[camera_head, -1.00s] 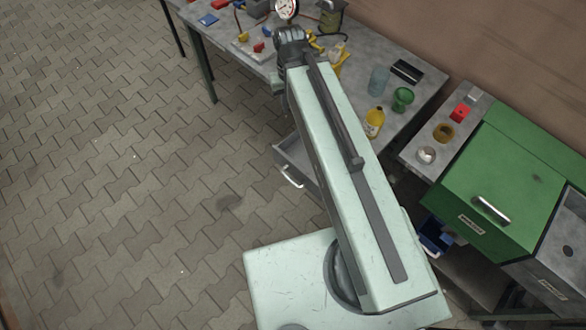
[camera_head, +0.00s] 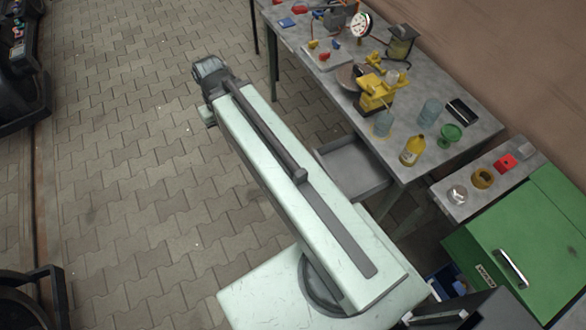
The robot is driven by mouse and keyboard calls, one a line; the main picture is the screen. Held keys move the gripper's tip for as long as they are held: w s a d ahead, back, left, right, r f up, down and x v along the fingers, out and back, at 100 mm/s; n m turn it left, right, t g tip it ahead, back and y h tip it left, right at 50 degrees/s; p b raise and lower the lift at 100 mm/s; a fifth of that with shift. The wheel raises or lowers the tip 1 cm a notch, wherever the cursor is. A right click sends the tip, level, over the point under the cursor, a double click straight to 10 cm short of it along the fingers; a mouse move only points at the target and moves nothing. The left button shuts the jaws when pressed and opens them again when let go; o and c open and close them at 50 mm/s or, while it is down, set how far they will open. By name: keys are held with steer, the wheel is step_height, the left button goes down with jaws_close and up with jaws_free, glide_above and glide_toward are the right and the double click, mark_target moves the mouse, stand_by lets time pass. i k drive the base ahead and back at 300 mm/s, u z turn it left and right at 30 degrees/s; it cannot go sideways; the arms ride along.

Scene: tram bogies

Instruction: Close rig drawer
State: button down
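The rig drawer (camera_head: 352,166) is a grey open drawer that sticks out from under the grey workbench (camera_head: 472,136). Its inside looks empty from here. My arm lies in front of part of the drawer's front, so its handle is hidden. The end of my arm, with my gripper (camera_head: 207,108), is at the upper left over the paved floor, to the left of the drawer and apart from it. The fingers are hidden by the wrist, so I cannot see whether they are open.
On the bench stand a yellow rig (camera_head: 377,92), a pressure gauge (camera_head: 360,25), a yellow bottle (camera_head: 412,150) and a green cup (camera_head: 450,135). A green cabinet (camera_head: 535,240) stands at the right. Dark machinery (camera_head: 20,70) is at the far left. The paved floor between is clear.

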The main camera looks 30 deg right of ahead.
mark_target(352, 166)
steer(key=u, duration=0.25)
steer(key=k, duration=0.9)
steer(key=u, duration=0.65)
steer(key=i, duration=1.05)
